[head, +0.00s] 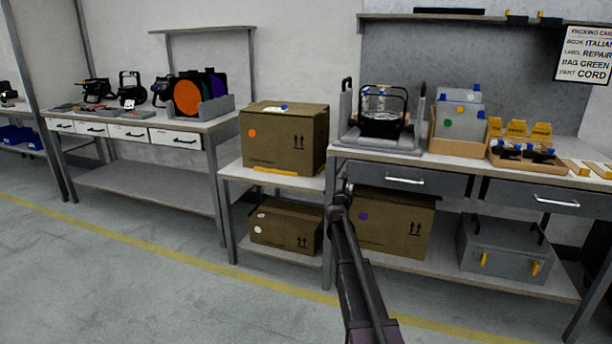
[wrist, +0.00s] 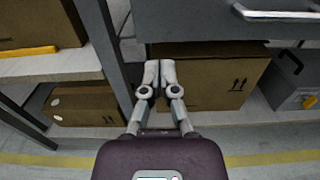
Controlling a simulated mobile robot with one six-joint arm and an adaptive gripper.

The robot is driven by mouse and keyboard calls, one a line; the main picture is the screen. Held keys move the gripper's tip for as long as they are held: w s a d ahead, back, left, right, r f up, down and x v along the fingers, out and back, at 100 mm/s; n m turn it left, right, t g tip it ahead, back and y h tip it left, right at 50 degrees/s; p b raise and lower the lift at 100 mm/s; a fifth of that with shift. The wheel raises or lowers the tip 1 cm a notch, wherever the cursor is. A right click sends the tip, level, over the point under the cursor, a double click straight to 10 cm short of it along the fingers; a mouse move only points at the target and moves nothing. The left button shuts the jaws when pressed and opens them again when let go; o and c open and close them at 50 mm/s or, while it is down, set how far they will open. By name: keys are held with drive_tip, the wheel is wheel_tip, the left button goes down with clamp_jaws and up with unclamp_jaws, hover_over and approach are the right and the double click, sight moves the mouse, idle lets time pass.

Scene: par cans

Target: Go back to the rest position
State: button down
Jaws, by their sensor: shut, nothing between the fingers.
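My gripper (wrist: 159,76) shows in the wrist view with its two light grey fingers together and nothing between them. In the head view my gripper (head: 345,188) is at the end of my dark arm, in front of the right bench at about drawer height. The gripper looks apart from the bench, though the exact gap is hard to tell.
The right bench has a grey drawer (head: 404,180) close behind my gripper. A low stand (head: 285,181) to its left bears a cardboard box (head: 284,140). A grey metal case (head: 504,250) sits on the lower right shelf. The floor (head: 150,285) at the left front is clear.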

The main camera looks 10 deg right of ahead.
drive_tip(key=s+a+f+m+g+y, duration=0.1)
drive_tip(key=s+a+f+m+g, duration=0.25)
drive_tip(key=s+m, duration=0.3)
drive_tip(key=s+a+f+m+g, duration=0.2)
drive_tip(key=s+f+m, duration=0.2)
drive_tip(key=s+m, duration=0.3)
drive_tip(key=s+a+f+m+g+y, duration=0.1)
drive_tip(key=s+a+f+m+g, duration=0.15)
drive_tip(key=s+m, duration=0.4)
drive_tip(key=s+a+f+m+g+y+p, duration=0.1)
drive_tip(key=s+a+f+m+g+y, duration=0.3)
drive_tip(key=s+a, duration=0.6)
drive_tip(key=s+a+f+m+g+y, duration=0.4)
drive_tip(key=s+a, duration=0.3)
drive_tip(key=s, duration=0.7)
wheel_tip(320, 180, up, 38)
drive_tip(key=m+t+p, duration=0.1)
drive_tip(key=p, duration=3.7)
drive_tip(key=shift+s+r, duration=0.25)
drive_tip(key=shift+a, duration=0.1)
